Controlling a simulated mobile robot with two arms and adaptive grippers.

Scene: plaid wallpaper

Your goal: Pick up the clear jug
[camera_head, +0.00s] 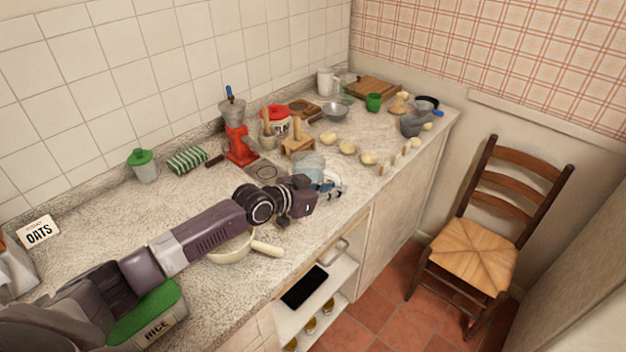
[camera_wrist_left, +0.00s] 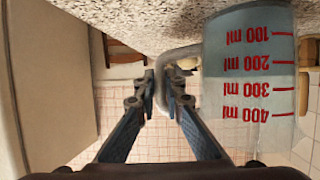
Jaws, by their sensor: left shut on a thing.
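The clear jug (camera_head: 308,163) is on or just above the counter, partly hidden behind my left gripper (camera_head: 330,187). In the left wrist view the jug (camera_wrist_left: 250,80) fills the right side, its red millilitre marks upside down. Its pale handle (camera_wrist_left: 180,54) reaches left to the fingers. My left gripper (camera_wrist_left: 162,88) is shut on this handle. The frames do not clearly show whether the jug's base touches the counter. My right gripper is not in view.
A pan (camera_head: 232,248) with a pale handle lies under my left arm. A red grinder (camera_head: 240,145) and a wooden stand (camera_head: 298,144) are behind the jug. Several pale round items (camera_head: 347,147) lie to its right. A chair (camera_head: 475,250) stands beyond the counter edge.

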